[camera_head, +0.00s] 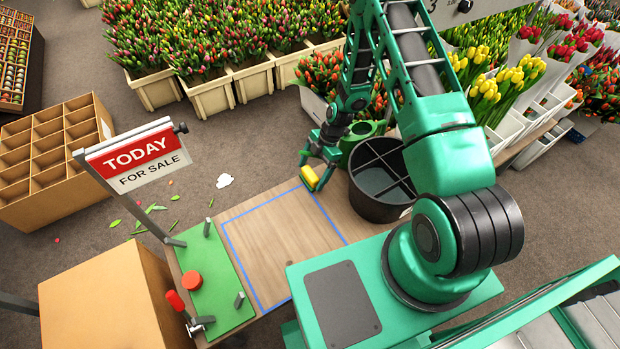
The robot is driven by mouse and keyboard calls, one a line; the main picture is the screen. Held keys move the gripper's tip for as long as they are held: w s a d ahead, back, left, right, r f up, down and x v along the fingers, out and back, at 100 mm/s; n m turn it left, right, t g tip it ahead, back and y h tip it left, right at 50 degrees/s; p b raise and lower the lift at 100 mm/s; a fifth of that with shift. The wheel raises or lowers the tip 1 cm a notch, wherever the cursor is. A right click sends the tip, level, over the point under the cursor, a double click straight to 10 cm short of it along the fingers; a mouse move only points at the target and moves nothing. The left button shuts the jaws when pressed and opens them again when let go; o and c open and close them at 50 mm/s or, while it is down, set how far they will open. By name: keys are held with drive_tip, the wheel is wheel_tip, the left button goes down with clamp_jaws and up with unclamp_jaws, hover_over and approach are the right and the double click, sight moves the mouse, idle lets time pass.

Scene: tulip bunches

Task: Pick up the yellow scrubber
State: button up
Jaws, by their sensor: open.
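The yellow scrubber (309,178) is a small yellow block at the far right corner of the blue-outlined square on the wooden table (275,232). My gripper (316,170) is directly at the scrubber, with its green fingers pointing down on either side of it or just behind it. The fingers are open. Whether they touch the scrubber cannot be told from this angle.
A black divided bucket (376,208) stands close to the right of my gripper. The outlined square is clear.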

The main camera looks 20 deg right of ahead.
sight(307, 175)
drive_tip(key=shift+c, duration=0.5)
drive_tip(key=c, duration=1.2)
drive_tip(key=shift+o, duration=0.2)
drive_tip(key=shift+r, duration=0.1)
drive_tip(key=shift+r, duration=0.45)
wheel_tip(307, 175, up, 4)
drive_tip(key=shift+a+f, duration=0.1)
drive_tip(key=shift+f, duration=0.15)
drive_tip(key=s+a+r, duration=0.4)
drive_tip(key=a+r, duration=0.2)
drive_tip(key=a, duration=0.4)
drive_tip(key=shift+s+a+r, duration=0.25)
drive_tip(key=shift+s, duration=0.1)
